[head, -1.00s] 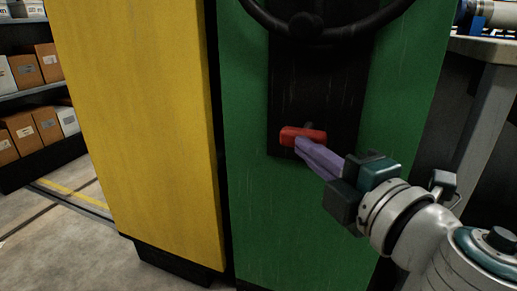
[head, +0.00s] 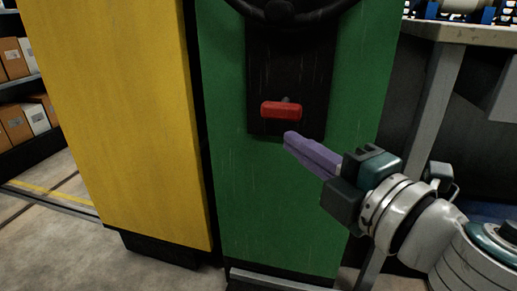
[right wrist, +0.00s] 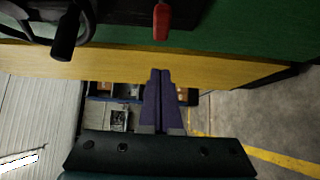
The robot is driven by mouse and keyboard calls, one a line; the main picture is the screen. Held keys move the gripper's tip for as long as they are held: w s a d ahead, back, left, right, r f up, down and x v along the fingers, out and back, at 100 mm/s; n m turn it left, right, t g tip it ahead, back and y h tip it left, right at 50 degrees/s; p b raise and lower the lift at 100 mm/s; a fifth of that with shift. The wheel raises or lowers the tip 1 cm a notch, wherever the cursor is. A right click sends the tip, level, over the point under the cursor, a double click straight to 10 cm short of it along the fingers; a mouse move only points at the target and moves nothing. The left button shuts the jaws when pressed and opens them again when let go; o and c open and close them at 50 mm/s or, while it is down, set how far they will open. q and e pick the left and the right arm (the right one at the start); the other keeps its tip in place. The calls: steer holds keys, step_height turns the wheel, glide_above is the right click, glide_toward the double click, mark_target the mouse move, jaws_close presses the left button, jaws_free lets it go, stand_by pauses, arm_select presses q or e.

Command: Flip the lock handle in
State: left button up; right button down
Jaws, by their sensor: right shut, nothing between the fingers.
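The red lock handle (head: 281,110) lies level across the lower part of a black plate (head: 289,75) on the green cabinet end (head: 232,170). It also shows at the top of the right wrist view (right wrist: 161,20). My right gripper (head: 290,138) has purple fingers, shut and empty. In the head view its tips are just below and slightly right of the handle, with a small gap between them. In the right wrist view the shut fingers (right wrist: 160,75) point up toward the handle. My left gripper is not in view.
A black handwheel (head: 285,12) is above the handle. A yellow cabinet end (head: 120,110) stands to the left. Shelves with boxes (head: 18,120) are at the far left, and a grey workbench (head: 465,33) is at the right. Floor is clear at lower left.

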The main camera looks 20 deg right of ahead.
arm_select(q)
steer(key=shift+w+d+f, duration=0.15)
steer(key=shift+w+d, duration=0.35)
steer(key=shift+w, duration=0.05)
arm_select(e)
steer(key=s, duration=0.1)
steer(key=s+d, duration=0.1)
steer(key=s, duration=0.3)
steer(key=shift+d+r, duration=0.15)
steer(key=shift+d, duration=0.25)
